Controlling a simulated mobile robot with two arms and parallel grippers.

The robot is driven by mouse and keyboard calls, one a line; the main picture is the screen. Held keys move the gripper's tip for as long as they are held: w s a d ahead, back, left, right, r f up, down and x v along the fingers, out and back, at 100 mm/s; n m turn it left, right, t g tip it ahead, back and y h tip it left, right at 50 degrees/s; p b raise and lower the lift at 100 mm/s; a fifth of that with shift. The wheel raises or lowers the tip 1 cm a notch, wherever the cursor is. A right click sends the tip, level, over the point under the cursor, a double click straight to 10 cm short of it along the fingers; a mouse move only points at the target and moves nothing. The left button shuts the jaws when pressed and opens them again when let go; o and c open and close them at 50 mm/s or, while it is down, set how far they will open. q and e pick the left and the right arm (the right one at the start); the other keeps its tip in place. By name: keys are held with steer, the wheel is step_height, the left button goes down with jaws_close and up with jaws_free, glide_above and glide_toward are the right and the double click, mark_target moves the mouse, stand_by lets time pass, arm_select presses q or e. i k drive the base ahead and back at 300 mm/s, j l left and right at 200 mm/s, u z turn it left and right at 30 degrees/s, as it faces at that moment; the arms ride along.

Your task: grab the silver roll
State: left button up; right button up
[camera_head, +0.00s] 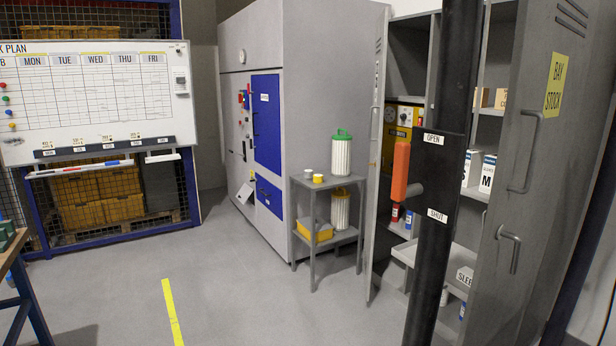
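On the top of a small grey two-level table (340,185) sit two small round items side by side. One is whitish (309,172) and the other is yellow (318,179). They are too small to tell whether the whitish one is the silver roll, and I see no other clear silver roll. Neither of my grippers is in view.
A green-topped white canister (341,154) stands on the table, with a yellow bin (315,231) below. A dark post (440,195) with an orange handle (400,172) stands before an open grey cabinet (520,130). The floor at centre left is clear.

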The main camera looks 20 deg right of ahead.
mark_target(307, 173)
steer(key=i+j+z, duration=0.1)
steer(key=i, duration=0.4)
steer(key=i+j+z, duration=0.1)
steer(key=i+j, duration=0.15)
steer(key=i, duration=0.25)
steer(key=i+j+z, duration=0.1)
steer(key=i, duration=0.4)
steer(key=i+j+z, duration=0.1)
steer(key=i+j, duration=0.3)
steer(key=i+l+z, duration=0.15)
steer(key=i+z, duration=0.25)
steer(key=i, duration=0.55)
steer(key=i+j+z, duration=0.15)
steer(key=i+z, duration=0.2)
steer(key=i, duration=0.65)
